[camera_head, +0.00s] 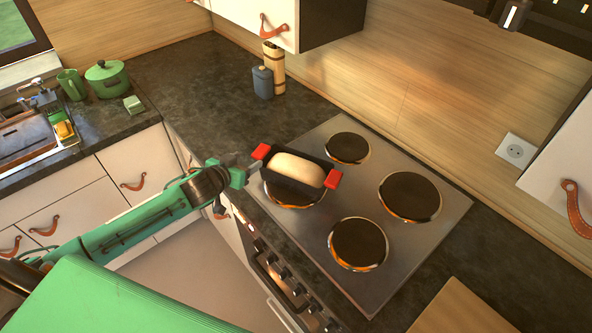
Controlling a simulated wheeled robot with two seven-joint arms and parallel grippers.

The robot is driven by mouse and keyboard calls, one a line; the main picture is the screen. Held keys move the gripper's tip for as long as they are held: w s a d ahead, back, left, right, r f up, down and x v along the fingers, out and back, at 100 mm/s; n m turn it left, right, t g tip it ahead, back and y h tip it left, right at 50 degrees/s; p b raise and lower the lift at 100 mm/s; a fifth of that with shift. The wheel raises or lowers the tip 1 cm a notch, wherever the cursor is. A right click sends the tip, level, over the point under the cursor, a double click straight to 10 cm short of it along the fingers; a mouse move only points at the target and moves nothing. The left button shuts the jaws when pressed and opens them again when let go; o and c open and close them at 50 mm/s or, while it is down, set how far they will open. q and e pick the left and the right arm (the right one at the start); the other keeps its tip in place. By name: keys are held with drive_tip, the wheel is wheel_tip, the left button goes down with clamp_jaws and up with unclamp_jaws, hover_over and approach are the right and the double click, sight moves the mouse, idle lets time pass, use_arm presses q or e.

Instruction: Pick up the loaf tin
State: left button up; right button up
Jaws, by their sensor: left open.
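The loaf tin (292,185) is dark with red grips at both ends and holds a pale loaf (297,169). It sits over the near-left burner of the stove (400,262). My left gripper (245,172) is open, just left of the tin, close to its left red grip (262,151). I cannot tell whether the fingers touch the tin. The burner under the tin is partly hidden. My right gripper is out of view.
Three other burners stand bare. A grey-blue bottle (262,83) and a wooden-looking container (274,66) stand behind on the dark counter. A green pot (107,79) and mug (72,85) are at the far left. A wooden board (462,308) lies at the lower right.

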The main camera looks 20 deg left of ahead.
sight(262, 149)
use_arm(q)
drive_tip(key=x, duration=0.3)
drive_tip(key=shift+w+p, duration=0.35)
drive_tip(key=shift+p, duration=0.05)
drive_tip(key=shift+w+d+p, duration=0.15)
drive_tip(key=shift+w+p, duration=0.2)
drive_tip(key=shift+w, duration=0.05)
drive_tip(key=p+x, duration=0.2)
drive_tip(key=x, duration=0.2)
drive_tip(key=shift+r, duration=0.1)
drive_tip(key=shift+w+f, duration=0.2)
drive_tip(key=shift+w, duration=0.05)
drive_tip(key=shift+c, duration=0.7)
drive_tip(key=c, duration=1.1)
drive_tip(key=shift+r, duration=0.1)
clamp_jaws()
